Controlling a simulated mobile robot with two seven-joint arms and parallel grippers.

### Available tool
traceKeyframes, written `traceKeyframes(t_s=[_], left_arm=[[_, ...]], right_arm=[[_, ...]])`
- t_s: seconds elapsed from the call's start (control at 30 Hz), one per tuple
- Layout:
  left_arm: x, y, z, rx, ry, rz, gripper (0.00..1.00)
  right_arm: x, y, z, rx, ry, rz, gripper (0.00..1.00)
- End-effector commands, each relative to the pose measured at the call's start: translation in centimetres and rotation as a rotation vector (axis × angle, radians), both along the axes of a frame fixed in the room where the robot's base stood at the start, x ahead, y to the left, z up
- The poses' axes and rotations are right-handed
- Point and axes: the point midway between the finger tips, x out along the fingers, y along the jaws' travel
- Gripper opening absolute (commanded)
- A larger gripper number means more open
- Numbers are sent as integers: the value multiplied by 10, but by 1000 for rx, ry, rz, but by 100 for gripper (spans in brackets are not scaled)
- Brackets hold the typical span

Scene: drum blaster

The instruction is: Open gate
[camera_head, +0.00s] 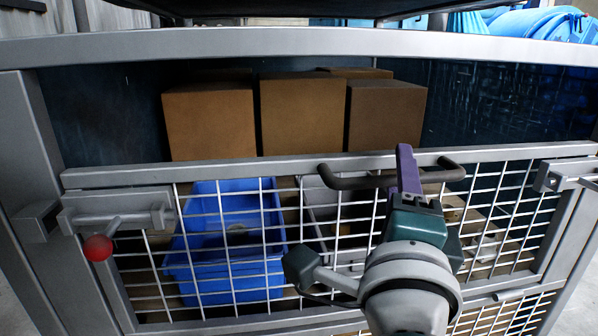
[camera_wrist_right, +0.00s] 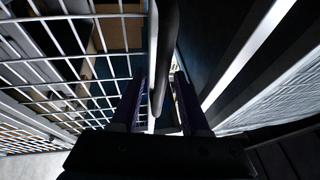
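The gate (camera_head: 255,172) is a grey framed wire-mesh panel across the front of a metal cage, and it looks closed in the head view. A dark curved handle (camera_head: 350,181) is fixed to its top rail. My right gripper (camera_head: 406,170) is at the right part of this handle, with a purple finger pointing up. In the right wrist view the handle (camera_wrist_right: 167,45) runs between the two separated fingers of my right gripper (camera_wrist_right: 160,90), which look open. A latch with a red knob (camera_head: 98,248) sits at the gate's left end. My left gripper is out of view.
Another latch (camera_head: 549,178) is at the gate's right end. Behind the mesh lies a blue bin (camera_head: 215,215). Several cardboard boxes (camera_head: 303,112) stand at the back. A thick grey bar (camera_head: 290,42) crosses above. Blue drums (camera_head: 535,22) stand beyond at upper right.

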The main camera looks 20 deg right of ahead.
Motion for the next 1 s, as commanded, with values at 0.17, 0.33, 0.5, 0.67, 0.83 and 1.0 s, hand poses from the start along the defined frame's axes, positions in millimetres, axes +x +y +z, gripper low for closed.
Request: traceKeyframes(t_s=[0.17,0.33,0.5,0.67,0.83,1.0], left_arm=[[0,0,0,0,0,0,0],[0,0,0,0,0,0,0],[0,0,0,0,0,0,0],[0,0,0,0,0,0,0],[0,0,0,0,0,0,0],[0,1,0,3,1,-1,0]], right_arm=[[0,0,0,0,0,0,24],[0,0,0,0,0,0,4],[0,0,0,0,0,0,0],[0,0,0,0,0,0,0],[0,0,0,0,0,0,0],[0,0,0,-1,-1,0,0]])
